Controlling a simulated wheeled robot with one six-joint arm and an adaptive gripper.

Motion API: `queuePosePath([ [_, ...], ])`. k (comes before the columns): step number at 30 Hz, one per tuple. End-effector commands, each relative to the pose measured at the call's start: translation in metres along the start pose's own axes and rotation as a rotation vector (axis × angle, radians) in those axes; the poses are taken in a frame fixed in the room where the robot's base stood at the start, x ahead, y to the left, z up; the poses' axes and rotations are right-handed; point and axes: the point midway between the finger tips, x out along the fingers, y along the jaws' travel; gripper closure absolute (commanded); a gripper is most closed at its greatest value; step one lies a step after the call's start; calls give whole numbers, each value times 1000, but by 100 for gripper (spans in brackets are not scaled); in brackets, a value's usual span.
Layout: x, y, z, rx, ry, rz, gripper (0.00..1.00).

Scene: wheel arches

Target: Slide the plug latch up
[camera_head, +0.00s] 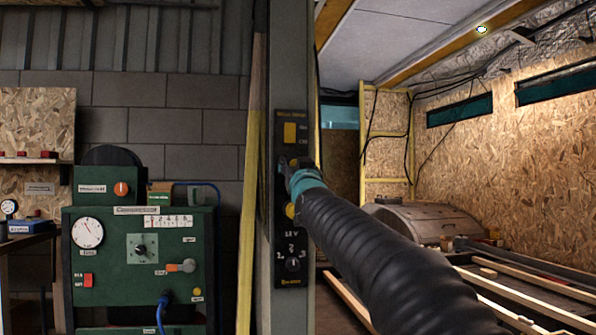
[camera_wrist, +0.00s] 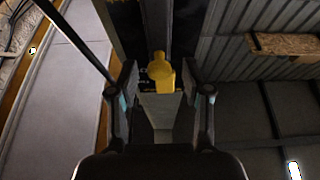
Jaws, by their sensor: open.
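A narrow black control panel (camera_head: 291,275) is fixed upright on a grey post. It has a yellow switch (camera_head: 290,132) at the top, a yellow part (camera_head: 290,211) at mid-height and a dark round knob (camera_head: 292,264) below. My gripper (camera_head: 286,172) is at the panel's middle and hides part of it. In the wrist view my gripper (camera_wrist: 158,84) is open, with a finger on each side of a yellow piece (camera_wrist: 160,68), probably the plug latch. Contact cannot be told. No readable label confirms the latch.
A green compressor cabinet (camera_head: 140,300) with a gauge, red switch and blue hose stands left of the post (camera_head: 262,300). A yellow upright strip (camera_head: 247,250) runs beside the post. To the right is a room with timber beams (camera_head: 520,297) on its floor.

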Motion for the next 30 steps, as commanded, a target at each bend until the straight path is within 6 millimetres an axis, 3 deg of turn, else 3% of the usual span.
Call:
queuePosePath([
  [5, -16, 0, -1, 0, 0, 0, 51],
  [21, -100, -1, -1, 0, 1, -2, 51],
  [30, -117, -1, 0, 0, 1, -2, 51],
])
